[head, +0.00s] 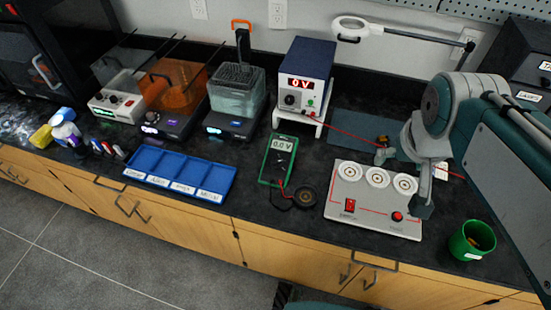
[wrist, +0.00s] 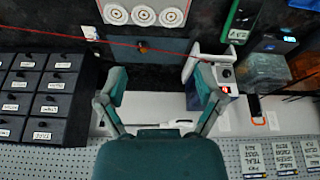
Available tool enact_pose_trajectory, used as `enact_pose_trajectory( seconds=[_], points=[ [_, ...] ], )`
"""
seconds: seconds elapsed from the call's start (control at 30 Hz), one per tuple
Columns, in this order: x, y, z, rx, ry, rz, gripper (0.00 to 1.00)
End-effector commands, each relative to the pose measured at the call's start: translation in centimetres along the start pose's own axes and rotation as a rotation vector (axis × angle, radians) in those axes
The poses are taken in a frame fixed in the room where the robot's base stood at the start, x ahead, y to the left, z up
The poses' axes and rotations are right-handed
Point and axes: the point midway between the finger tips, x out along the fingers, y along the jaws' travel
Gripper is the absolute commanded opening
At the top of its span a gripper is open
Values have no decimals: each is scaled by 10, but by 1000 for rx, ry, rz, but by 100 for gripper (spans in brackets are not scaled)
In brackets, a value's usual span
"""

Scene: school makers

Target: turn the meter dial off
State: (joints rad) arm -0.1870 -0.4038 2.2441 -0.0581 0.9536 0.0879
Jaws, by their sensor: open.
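The meter (head: 279,158) is a green handheld multimeter lying on the black counter near the middle of the head view. Its lit display reads about 0.0 V. Its dial, below the display, is too small for its setting to be read. Part of the green meter shows at the top of the wrist view (wrist: 240,18). My gripper (head: 402,182) is open and empty, to the right of the meter and apart from it, in front of the white panel in the head view. Its two spread fingers also show in the wrist view (wrist: 161,88).
A blue power supply (head: 306,70) reading 0 V stands behind the meter on a white stand. A white panel with round sockets (head: 372,222) is to the right, a blue tray (head: 180,174) to the left. A black coil (head: 305,196) and red lead lie close by. A green cup (head: 470,240) stands right.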

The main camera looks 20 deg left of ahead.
Motion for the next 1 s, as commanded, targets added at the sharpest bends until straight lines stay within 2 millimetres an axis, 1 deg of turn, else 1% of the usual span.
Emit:
enact_pose_trajectory(
  seconds=[0.03, 0.2, 0.37, 0.5, 0.67, 0.8, 1.0],
  points=[
    [6, -9, -11, -21, -22, -2, 86],
    [25, -38, -43, -75, -77, 1, 86],
    [48, -71, -69, -129, -125, 8, 86],
    [71, -103, -87, -177, -167, 20, 86],
    [102, -144, -102, -233, -209, 38, 86],
    [132, -183, -108, -282, -244, 57, 86],
    [174, -237, -106, -350, -285, 89, 86]
  ],
)
